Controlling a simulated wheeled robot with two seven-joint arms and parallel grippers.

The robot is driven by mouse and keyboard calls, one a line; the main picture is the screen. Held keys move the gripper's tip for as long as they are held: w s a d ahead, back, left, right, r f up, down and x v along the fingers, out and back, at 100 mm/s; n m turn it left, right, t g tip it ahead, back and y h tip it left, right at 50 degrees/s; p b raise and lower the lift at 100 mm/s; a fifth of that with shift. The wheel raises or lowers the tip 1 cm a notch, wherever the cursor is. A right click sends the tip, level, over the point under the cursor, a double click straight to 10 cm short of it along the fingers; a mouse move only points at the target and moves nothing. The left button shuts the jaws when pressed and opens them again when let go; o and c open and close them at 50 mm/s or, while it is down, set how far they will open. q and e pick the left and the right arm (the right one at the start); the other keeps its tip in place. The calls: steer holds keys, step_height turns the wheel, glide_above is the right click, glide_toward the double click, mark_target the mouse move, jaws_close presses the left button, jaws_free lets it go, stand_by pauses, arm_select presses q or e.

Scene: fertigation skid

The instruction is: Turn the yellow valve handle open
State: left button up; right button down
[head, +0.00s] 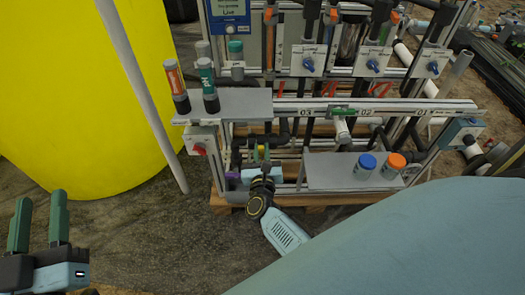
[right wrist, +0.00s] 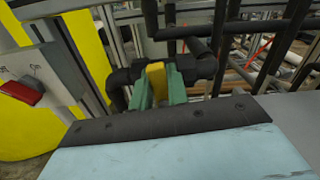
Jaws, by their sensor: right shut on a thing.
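The yellow valve handle (right wrist: 156,78) is in the right wrist view, upright between the two green fingers of my right gripper (right wrist: 158,92). The gripper is shut on it. Dark pipes run behind and beside the handle. In the head view my right gripper (head: 262,158) reaches into the lower left part of the skid, and little of the handle shows there. My left gripper (head: 40,222) is at the lower left of the head view, its two green fingers apart and empty, well away from the skid.
A big yellow tank (head: 80,90) stands at the left, with a grey pole (head: 140,90) before it. A grey shelf (head: 245,103) with bottles lies above my right gripper. A box with a red knob (head: 199,149) is close on the left. Bottles with blue and orange caps stand right.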

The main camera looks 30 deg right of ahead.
steer(key=n, duration=0.4)
steer(key=shift+w+a+f, duration=0.15)
steer(key=shift+w+a, duration=0.05)
steer(key=shift+a, duration=0.2)
arm_select(q)
steer(key=shift+w+f+g+y, duration=0.1)
steer(key=shift+f+g+y, duration=0.25)
steer(key=shift+f, duration=0.3)
arm_select(e)
steer(key=shift+w+a+f+n, duration=0.15)
steer(key=shift+f+n, duration=0.15)
steer(key=shift+n, duration=1.8)
steer(key=shift+w+a+f+n, duration=0.1)
steer(key=shift+a+f+n, duration=0.2)
steer(key=shift+n, duration=1.8)
steer(key=shift+w+a+f+n, duration=0.1)
steer(key=shift+f+n, duration=0.25)
steer(key=shift+n, duration=1.75)
steer(key=shift+s+d, duration=0.1)
steer(key=c, duration=1.4)
jaws_free()
steer(key=shift+o, duration=0.2)
